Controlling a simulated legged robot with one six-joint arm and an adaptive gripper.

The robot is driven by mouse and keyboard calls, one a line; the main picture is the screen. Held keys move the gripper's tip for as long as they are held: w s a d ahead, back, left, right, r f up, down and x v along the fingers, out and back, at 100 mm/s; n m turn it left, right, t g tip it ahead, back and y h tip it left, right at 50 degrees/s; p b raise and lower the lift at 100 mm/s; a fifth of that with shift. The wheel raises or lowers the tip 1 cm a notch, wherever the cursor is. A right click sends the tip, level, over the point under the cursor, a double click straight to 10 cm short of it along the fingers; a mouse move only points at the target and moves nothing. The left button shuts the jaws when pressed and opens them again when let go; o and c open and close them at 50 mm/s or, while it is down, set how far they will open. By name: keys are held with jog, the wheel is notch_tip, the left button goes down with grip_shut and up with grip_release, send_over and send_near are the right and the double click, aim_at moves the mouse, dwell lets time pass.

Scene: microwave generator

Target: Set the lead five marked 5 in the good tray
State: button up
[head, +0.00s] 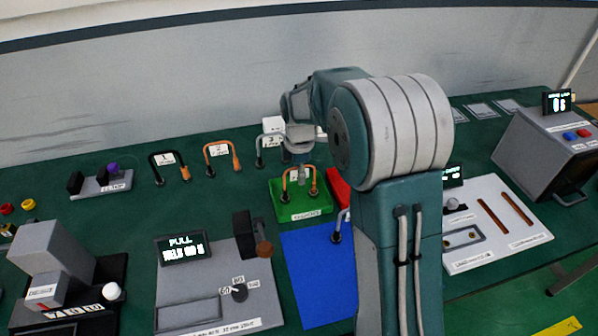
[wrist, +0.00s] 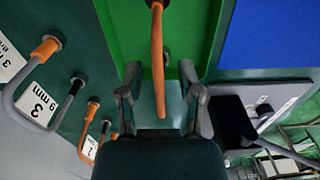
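A green tray (head: 300,206) stands mid-table with a label on its front; I take it for the good tray, but its text is too small to read. An orange lead (head: 313,181) stands at this tray, and its number is not readable. My gripper (head: 299,172) is just above it, partly hidden by my arm. In the wrist view, the gripper (wrist: 160,92) is open, its fingers on either side of the orange lead (wrist: 157,50) with gaps beside it. The green tray (wrist: 118,35) lies beyond.
Leads marked 1 (head: 167,160), 2 (head: 220,151) and 3 (head: 269,141) stand along the back. A red tray (head: 337,188) is partly hidden by my arm, with a grey-ended lead (head: 338,231) near it. A blue mat (head: 318,275) lies in front. Consoles stand left and right.

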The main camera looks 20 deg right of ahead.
notch_tip(320, 180, up, 12)
jog(key=shift+r, duration=0.15)
jog(key=s+r+m+t, duration=0.2)
jog(key=s+m+t, duration=0.3)
jog(key=s+m, duration=1.3)
jog(key=s, duration=0.9)
jog(key=shift+s+r+t, duration=0.25)
jog(key=shift+s+t, duration=0.05)
jog(key=shift+s, duration=0.05)
